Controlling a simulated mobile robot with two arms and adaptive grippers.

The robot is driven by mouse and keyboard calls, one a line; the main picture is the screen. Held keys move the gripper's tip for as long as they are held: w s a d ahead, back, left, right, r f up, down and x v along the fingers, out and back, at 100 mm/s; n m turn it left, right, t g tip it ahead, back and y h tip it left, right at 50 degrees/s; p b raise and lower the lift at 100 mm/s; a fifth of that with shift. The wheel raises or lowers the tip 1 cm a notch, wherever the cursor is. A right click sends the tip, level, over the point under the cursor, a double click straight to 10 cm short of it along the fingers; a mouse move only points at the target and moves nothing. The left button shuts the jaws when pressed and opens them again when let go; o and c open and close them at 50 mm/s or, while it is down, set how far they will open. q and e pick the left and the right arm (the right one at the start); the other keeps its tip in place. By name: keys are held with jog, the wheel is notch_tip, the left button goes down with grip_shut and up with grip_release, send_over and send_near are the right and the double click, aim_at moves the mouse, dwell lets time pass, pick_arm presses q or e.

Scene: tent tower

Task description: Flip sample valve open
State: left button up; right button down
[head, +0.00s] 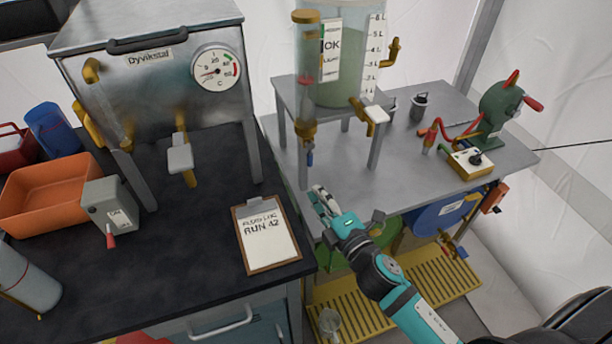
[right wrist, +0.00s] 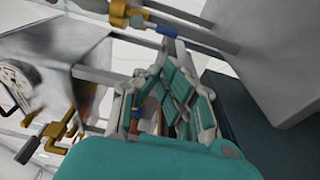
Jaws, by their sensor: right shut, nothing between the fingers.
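A brass fitting (head: 306,131) with a small blue lever (head: 309,158) hangs below the clear tube beside the graduated tank; the lever points down. No label marks it as the sample valve. In the right wrist view the blue lever (right wrist: 166,31) is beyond my fingertips, next to the brass body (right wrist: 128,14). A brass tap with a pale handle (head: 377,114) sits low on the tank (head: 345,60). My right gripper (head: 319,194) is shut and empty, in front of the stand and below the blue lever, apart from it.
The grey stand (head: 288,90) has legs close to my right gripper. A clipboard (head: 266,235) lies on the black bench to the left. A steel boiler (head: 155,70) with a gauge stands behind it. A green pump (head: 500,108) and yellow switch box (head: 471,163) are on the right.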

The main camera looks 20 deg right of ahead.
aim_at(310, 156)
jog(key=w+a+p, duration=0.1)
jog(key=w, duration=0.8)
jog(key=shift+w+a, duration=0.2)
jog(key=shift+a, duration=0.15)
